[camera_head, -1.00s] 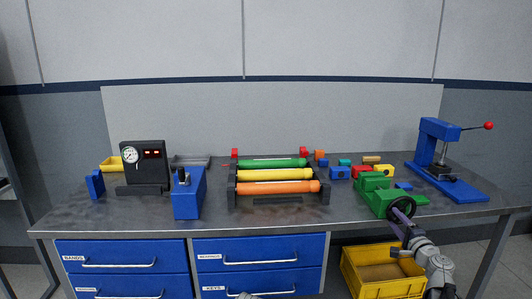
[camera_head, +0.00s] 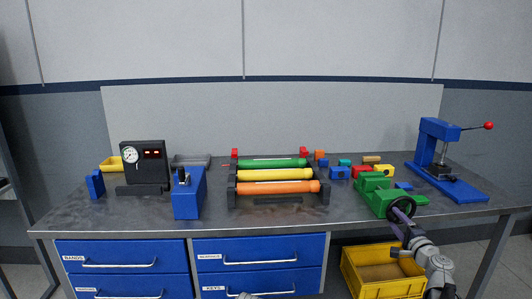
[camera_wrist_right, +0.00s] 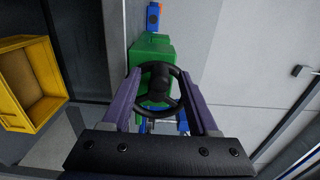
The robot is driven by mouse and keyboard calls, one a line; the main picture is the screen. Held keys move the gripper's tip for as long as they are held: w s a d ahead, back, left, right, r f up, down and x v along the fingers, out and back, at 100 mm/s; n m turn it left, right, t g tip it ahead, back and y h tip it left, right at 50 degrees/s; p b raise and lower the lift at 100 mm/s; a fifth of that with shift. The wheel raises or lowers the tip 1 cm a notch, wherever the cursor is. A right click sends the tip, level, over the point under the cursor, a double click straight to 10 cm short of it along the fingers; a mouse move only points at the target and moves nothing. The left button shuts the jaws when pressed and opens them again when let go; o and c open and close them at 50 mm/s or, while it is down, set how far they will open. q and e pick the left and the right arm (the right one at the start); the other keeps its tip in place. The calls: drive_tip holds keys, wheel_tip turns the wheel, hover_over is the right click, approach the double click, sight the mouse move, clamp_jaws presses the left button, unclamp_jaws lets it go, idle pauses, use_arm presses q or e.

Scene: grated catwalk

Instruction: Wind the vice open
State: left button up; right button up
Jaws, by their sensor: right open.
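The green vice (camera_head: 382,194) stands at the right part of the workbench, with its black handwheel (camera_head: 402,208) facing the front edge. In the right wrist view the green vice body (camera_wrist_right: 150,50) lies behind the black handwheel (camera_wrist_right: 158,88). My right gripper (camera_head: 401,217) is at the handwheel. In the right wrist view its two purple fingers (camera_wrist_right: 160,100) stand apart, one on each side of the wheel's rim. I cannot tell whether they touch the rim. The vice's jaw gap is not clear from here. My left gripper is not in view.
A blue press (camera_head: 440,165) with a red-knobbed lever stands right of the vice. Small coloured blocks lie behind it. A rack (camera_head: 323,196) with coloured rollers stands to the left. A yellow crate (camera_head: 347,272) is below the bench (camera_head: 130,214), near my right arm.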

drive_tip(key=shift+s, duration=0.1)
drive_tip(key=s, duration=0.7)
drive_tip(key=shift+s+d, duration=0.3)
drive_tip(key=shift+s, duration=0.05)
